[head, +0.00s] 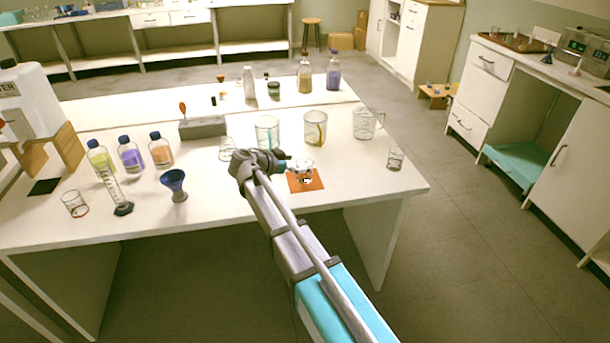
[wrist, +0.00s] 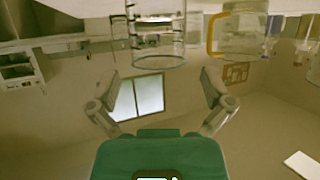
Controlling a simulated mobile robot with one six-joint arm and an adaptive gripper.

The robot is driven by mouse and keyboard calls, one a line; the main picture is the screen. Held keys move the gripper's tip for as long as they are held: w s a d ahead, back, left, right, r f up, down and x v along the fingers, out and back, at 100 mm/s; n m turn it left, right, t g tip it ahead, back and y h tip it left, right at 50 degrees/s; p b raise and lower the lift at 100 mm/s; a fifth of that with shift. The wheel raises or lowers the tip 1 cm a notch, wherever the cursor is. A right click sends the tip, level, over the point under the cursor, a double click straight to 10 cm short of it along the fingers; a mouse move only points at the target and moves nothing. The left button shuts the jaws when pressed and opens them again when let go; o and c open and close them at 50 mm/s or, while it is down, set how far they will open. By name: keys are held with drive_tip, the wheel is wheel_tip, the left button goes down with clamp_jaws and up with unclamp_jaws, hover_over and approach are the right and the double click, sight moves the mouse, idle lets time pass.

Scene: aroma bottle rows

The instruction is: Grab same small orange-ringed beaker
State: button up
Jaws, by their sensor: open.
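A small clear beaker (head: 75,205) with a faint reddish ring at its base stands at the left front of the white table. Another small clear glass (head: 304,168) shows over an orange square mat (head: 313,186) at the table's front edge; I cannot make out an orange ring on it. My gripper (head: 278,161) is beside that glass and partly hidden by my arm. In the wrist view my gripper (wrist: 161,78) is open with nothing between its fingers. A clear graduated beaker (wrist: 157,45) appears upside down ahead of the fingers.
Behind the mat stand two larger beakers (head: 267,132) (head: 315,128), the right one with an orange streak, and a clear jug (head: 367,124). A small glass (head: 395,158) stands to the right. Bottles (head: 131,155), a blue funnel (head: 173,184) and a grey block (head: 203,127) are left.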

sight(310, 162)
drive_tip(key=shift+b+x, duration=0.5)
drive_tip(key=shift+x, duration=1.15)
drive_tip(key=c, duration=1.2)
drive_tip(key=shift+c, duration=0.2)
drive_tip(key=shift+r+p, duration=0.4)
drive_tip(key=shift+p, duration=0.05)
